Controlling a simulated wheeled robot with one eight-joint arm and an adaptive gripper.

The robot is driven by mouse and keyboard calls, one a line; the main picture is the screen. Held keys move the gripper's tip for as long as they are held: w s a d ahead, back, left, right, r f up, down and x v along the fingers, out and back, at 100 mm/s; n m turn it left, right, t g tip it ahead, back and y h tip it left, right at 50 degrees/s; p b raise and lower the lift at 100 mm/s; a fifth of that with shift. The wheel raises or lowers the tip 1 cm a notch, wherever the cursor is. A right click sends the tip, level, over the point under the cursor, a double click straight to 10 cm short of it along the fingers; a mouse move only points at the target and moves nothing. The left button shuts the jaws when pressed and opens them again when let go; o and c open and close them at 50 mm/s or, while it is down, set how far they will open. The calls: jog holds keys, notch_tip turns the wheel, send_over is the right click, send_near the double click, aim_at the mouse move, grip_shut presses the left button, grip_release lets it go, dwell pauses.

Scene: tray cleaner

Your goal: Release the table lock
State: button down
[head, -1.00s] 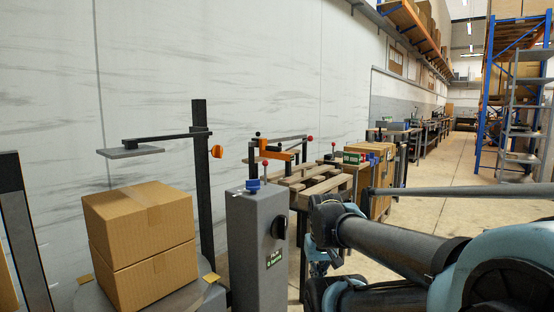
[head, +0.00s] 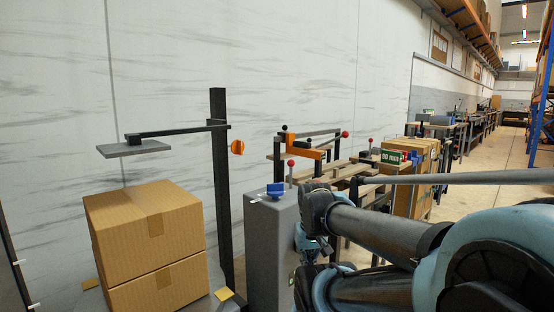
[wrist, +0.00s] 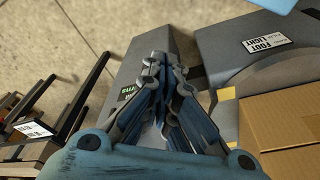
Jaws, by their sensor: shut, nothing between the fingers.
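My arm hides part of the post's side. In the wrist view the post (wrist: 150,40) lies behind my gripper (wrist: 155,62), which is shut and empty. I cannot tell which part is the table lock, or whether the fingers touch the post.
Stacked cardboard boxes (head: 150,235) stand left of the post; one box (wrist: 285,110) shows in the wrist view. A grey base with a white label (wrist: 265,47) is near it. Pallets and benches are behind; the aisle is clear.

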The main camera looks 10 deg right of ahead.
jog(key=shift+a+r, duration=0.1)
jog(key=w+r+n, duration=0.2)
jog(key=w+r, duration=1.7)
jog(key=r, duration=0.2)
jog(key=w+r+n, duration=0.1)
jog(key=w+r, duration=0.2)
jog(key=w, duration=0.6)
jog(key=w+r+n, duration=0.1)
jog(key=w+r, duration=0.3)
jog(key=w, duration=0.5)
jog(key=w+a+r, duration=0.1)
jog(key=w+r, duration=0.3)
jog(key=w, duration=0.4)
jog(key=shift+w+r+n+g, duration=0.25)
jog(key=shift+w+n+g, duration=0.05)
jog(key=shift+w+n, duration=0.1)
jog(key=shift+a+f, duration=0.1)
